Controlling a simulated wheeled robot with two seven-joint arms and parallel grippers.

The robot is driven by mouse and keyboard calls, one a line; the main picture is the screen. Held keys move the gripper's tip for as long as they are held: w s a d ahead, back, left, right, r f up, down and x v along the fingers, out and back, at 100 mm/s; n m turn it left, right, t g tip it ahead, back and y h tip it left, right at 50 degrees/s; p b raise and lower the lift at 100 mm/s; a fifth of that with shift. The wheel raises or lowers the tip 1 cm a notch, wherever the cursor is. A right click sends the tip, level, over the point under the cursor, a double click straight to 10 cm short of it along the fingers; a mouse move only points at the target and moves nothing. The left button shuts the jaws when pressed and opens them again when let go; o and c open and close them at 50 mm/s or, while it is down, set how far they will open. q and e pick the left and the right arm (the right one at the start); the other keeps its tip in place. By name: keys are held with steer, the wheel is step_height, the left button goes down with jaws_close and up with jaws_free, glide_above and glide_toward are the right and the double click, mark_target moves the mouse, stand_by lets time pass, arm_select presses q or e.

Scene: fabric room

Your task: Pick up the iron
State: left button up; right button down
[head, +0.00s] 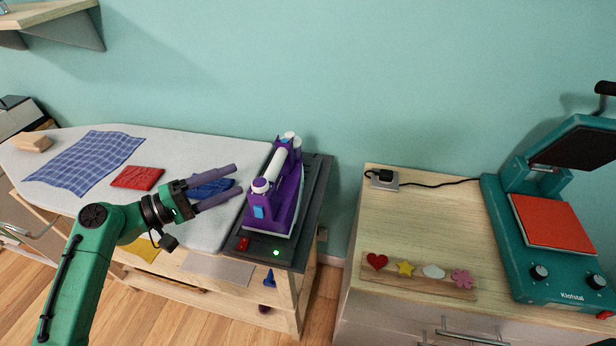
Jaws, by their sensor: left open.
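A purple iron (287,205) with a white handle stands on a dark iron rest (317,190) at the right end of the ironing board. The rest has a red switch and a lit green light at its front. My left gripper (236,179) is open, its two purple fingers pointing right toward the iron. It is over the board, left of the iron, with a visible gap between the fingertips and the iron. No object shows between the fingers. My right gripper is not in view.
The ironing board (205,150) holds a blue checked cloth (85,163), a folded red cloth (137,178) and a blue cloth (212,187) partly behind my gripper. At right, a wooden cabinet (430,220) bears a teal heat press (545,270) and a plaque with several shapes (420,280).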

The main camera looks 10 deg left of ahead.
mark_target(274, 159)
arm_select(q)
steer(key=p+x, duration=0.2)
steer(key=x, duration=0.1)
steer(key=p+x, duration=0.1)
steer(key=x, duration=0.3)
steer(key=r+p+x, duration=0.1)
steer(key=p+x, duration=0.1)
steer(key=x, duration=0.2)
steer(key=shift+w+p, duration=0.25)
steer(key=shift+p, duration=0.1)
steer(key=shift+w+d+f, duration=0.2)
steer(key=shift+d, duration=0.1)
steer(key=shift+f, duration=0.15)
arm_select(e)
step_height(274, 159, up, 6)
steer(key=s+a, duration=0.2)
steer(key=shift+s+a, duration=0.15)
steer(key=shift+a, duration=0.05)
arm_select(q)
jaws_close()
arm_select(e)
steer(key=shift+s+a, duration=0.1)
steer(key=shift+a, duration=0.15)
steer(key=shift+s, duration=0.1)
